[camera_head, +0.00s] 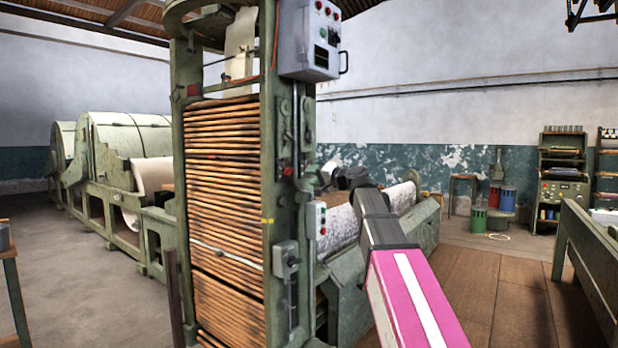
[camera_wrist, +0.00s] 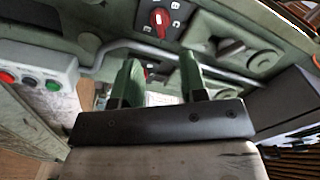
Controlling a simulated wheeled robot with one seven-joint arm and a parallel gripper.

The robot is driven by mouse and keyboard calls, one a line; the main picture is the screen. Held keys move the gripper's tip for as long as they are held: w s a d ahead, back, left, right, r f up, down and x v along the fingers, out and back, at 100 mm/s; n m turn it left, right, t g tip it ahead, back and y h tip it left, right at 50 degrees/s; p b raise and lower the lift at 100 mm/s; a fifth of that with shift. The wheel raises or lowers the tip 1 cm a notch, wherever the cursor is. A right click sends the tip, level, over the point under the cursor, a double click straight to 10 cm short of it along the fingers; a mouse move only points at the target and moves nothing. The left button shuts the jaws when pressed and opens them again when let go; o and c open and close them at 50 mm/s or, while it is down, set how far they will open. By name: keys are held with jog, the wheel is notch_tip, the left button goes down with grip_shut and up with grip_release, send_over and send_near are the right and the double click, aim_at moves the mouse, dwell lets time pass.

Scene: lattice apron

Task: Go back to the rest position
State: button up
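In the wrist view my gripper (camera_wrist: 159,72) shows two green fingers standing apart on a dark bar, with no object held between them. Beyond the fingertips is a green machine panel (camera_wrist: 225,40) with a red rotary knob (camera_wrist: 160,18) and a bent metal rail (camera_wrist: 125,45). Another small red part shows behind the fingers. I cannot tell whether a finger touches the rail. In the head view my magenta arm reaches forward beside the tall green machine frame (camera_head: 270,130); the fingers cannot be made out there.
The frame carries stacked wooden slats (camera_head: 225,180), a grey control box (camera_head: 308,40) and a small button box (camera_head: 316,220), close left of my arm. A green-railed structure (camera_head: 590,260) stands right. Wooden floor (camera_head: 500,280) between is clear. Coloured bins (camera_head: 479,215) stand farther back.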

jog(key=s+d+f+g+h, duration=0.2)
jog(key=f, duration=1)
jog(key=s+d+f+g+h, duration=0.1)
jog(key=s+f+h, duration=0.15)
jog(key=f, duration=0.85)
jog(key=s+d+f+g+h, duration=0.1)
jog(key=d+f+g+h, duration=0.1)
jog(key=f, duration=1)
jog(key=s+d+f+g+h, duration=0.3)
jog(key=s+d+f+h, duration=0.1)
jog(key=s+f, duration=0.6)
jog(key=s+d+f+n+g+h, duration=0.1)
jog(key=s+d+f+g+h, duration=0.2)
jog(key=s+d+f, duration=0.3)
jog(key=s+f, duration=0.5)
jog(key=f, duration=0.6)
jog(key=shift+d+f+h, duration=0.15)
jog(key=shift+d+h, duration=0.1)
jog(key=shift+h, duration=0.1)
jog(key=shift+s, duration=0.1)
